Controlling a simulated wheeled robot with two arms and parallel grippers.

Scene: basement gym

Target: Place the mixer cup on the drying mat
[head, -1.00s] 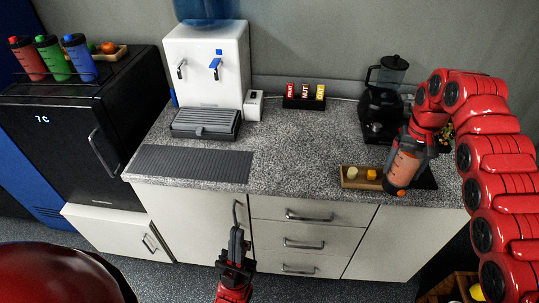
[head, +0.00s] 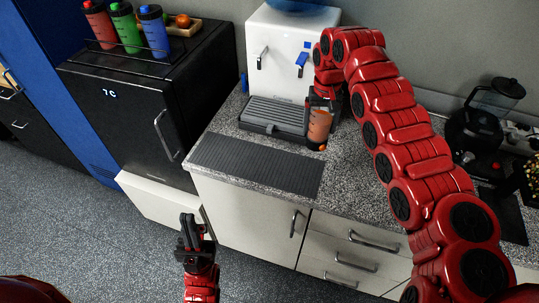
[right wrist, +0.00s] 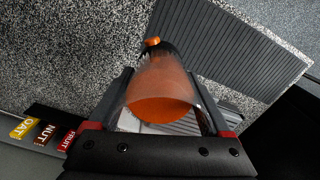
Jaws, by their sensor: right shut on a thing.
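The mixer cup (head: 319,125) is clear with orange contents, a dark lid and an orange cap. My right gripper (head: 322,103) is shut on it, beside the water dispenser's tray. Its capped end points down in the head view; I cannot tell whether it touches the counter. In the right wrist view the cup (right wrist: 163,92) lies between the fingers, capped end away from the camera. The drying mat (head: 256,167), dark grey and ribbed, lies bare at the counter's front, left of the cup. It also shows in the right wrist view (right wrist: 235,45). My left gripper (head: 190,235) is low before the cabinets, apparently empty.
The water dispenser (head: 283,55) with its grey drip tray (head: 272,116) stands behind the mat. A black fridge (head: 125,110) with several bottles on top is at the left. A blender (head: 475,125) stands at the right. Small labelled boxes (right wrist: 45,133) show in the right wrist view.

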